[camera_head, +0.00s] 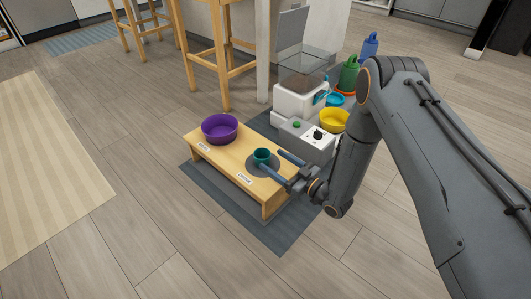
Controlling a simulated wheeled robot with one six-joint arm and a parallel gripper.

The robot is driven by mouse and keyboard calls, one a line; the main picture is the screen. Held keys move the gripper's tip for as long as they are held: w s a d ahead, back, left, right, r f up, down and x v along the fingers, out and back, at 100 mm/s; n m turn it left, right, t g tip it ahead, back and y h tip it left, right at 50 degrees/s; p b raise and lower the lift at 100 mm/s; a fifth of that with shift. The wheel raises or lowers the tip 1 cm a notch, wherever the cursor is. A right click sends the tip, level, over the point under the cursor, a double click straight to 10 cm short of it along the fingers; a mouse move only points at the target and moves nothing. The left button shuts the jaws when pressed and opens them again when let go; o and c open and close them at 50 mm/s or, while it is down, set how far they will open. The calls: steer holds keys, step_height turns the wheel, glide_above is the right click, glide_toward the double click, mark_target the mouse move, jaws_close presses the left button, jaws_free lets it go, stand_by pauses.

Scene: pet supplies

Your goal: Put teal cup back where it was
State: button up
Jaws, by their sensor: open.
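The teal cup (262,155) stands upright at the right end of a low wooden bench (232,162), over a round grey patch (250,168). My gripper (270,159) reaches in from the right at the cup's height, with its two fingers apart. One fingertip is at the near side of the cup and the other is just to its right. I cannot tell whether either finger touches the cup. A purple bowl (219,128) sits at the left end of the bench. Small white labels are on the bench's front edge, too small to read.
A white feeder (300,100) with a clear bin stands behind the bench. Near it are a yellow bowl (334,120), a teal bowl (335,100), a green container (348,75) and a blue one (370,46). Wooden stools stand behind.

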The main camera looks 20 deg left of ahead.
steer(key=p+v, duration=0.1)
steer(key=v, duration=0.4)
steer(key=shift+d+p, duration=0.2)
steer(key=shift+p, duration=0.2)
steer(key=w+a+r+h, duration=0.3)
steer(key=w+r+h, duration=0.35)
steer(key=r, duration=0.35)
steer(key=s+d+r+m+h, duration=0.1)
steer(key=s+d+r+h, duration=0.1)
steer(key=r, duration=0.4)
steer(key=s+d+r+m+h, duration=0.1)
steer(key=s+r+m+h, duration=0.15)
steer(key=r, duration=0.35)
steer(key=s+d+r+m+g+h, duration=0.1)
steer(key=s+d+r, duration=0.3)
steer(key=s, duration=0.7)
steer(key=s+d+r+m+g+h, duration=0.1)
steer(key=s+d+r+g, duration=0.2)
steer(key=s, duration=0.8)
steer(key=s+d+r+m+g+h, duration=0.1)
steer(key=s+d+r, duration=0.4)
steer(key=s, duration=0.7)
steer(key=shift+d+r+g+h, duration=0.25)
steer(key=shift+r+g+h, duration=0.25)
steer(key=shift+r+g, duration=0.35)
